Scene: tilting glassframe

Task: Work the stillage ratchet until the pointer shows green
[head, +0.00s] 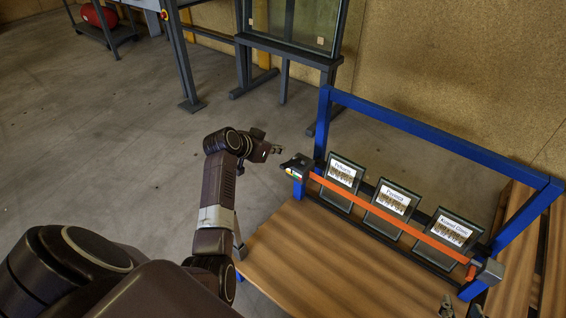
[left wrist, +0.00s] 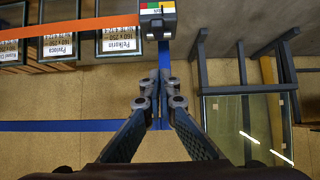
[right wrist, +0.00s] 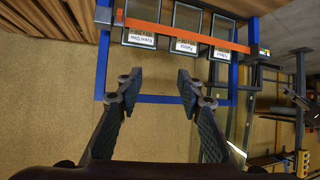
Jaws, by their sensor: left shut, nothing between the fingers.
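The ratchet (head: 297,166) is a dark block with a small coloured scale, at the left post of the blue stillage (head: 430,137). My right gripper (right wrist: 158,84) is open and empty, near the bottom edge in the head view (head: 460,306).
The stillage stands on a wooden platform (head: 310,262). A grey block (head: 489,271) holds the strap's right end. A dark frame with glass (head: 294,25) stands behind, left of the stillage. The floor (head: 90,140) at left is clear.

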